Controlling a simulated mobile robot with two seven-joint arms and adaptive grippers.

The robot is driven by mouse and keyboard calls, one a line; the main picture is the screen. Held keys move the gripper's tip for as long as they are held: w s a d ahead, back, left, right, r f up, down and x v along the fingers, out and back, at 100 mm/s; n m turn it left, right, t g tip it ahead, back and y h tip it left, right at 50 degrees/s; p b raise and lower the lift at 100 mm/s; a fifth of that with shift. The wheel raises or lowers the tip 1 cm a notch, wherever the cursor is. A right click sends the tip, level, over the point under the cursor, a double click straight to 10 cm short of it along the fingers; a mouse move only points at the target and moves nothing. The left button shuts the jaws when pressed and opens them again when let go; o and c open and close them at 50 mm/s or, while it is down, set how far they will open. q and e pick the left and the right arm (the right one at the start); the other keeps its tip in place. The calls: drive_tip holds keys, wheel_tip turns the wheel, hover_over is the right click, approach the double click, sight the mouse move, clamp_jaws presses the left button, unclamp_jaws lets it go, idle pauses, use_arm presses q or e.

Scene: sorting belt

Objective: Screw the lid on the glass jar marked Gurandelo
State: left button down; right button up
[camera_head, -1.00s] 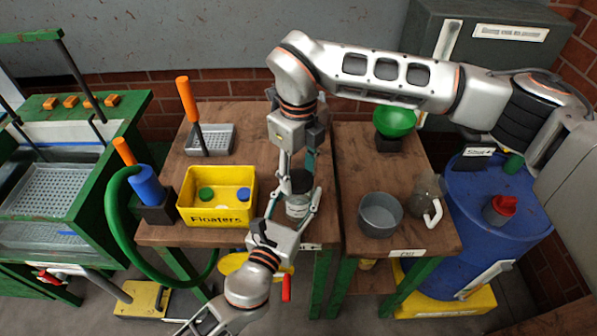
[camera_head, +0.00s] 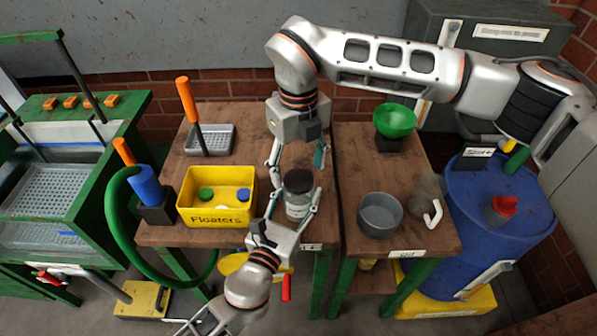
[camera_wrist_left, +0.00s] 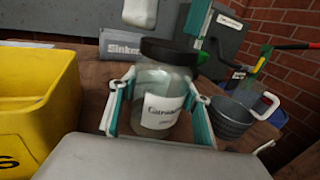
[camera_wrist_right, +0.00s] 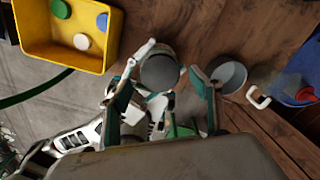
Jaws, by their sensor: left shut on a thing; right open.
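The glass jar (camera_head: 297,207) stands upright at the front right of the left-hand wooden table. The left wrist view shows its white label (camera_wrist_left: 160,108), with lettering too small to read surely. The dark lid (camera_head: 298,181) sits on the jar's mouth; I cannot tell how tight it is. It also shows in the right wrist view (camera_wrist_right: 160,72). My left gripper (camera_head: 292,208) is shut on the jar's body, one finger on each side. My right gripper (camera_head: 297,160) points down above the lid, open, its fingers apart from it.
A yellow Floaters bin (camera_head: 217,213) with discs stands left of the jar. A grey tray (camera_head: 211,140) lies behind it. On the right-hand table are a grey pot (camera_head: 380,215), a jug (camera_head: 427,195) and a green funnel (camera_head: 395,120). A gap separates the tables.

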wheel_tip(320, 180, up, 10)
idle(0.3)
use_arm(q)
drive_tip(key=c, duration=1)
unclamp_jaws()
drive_tip(key=shift+o, duration=0.2)
drive_tip(key=v, duration=1.2)
drive_tip(key=shift+s+a+f, duration=0.1)
use_arm(e)
drive_tip(key=shift+s+f, duration=0.1)
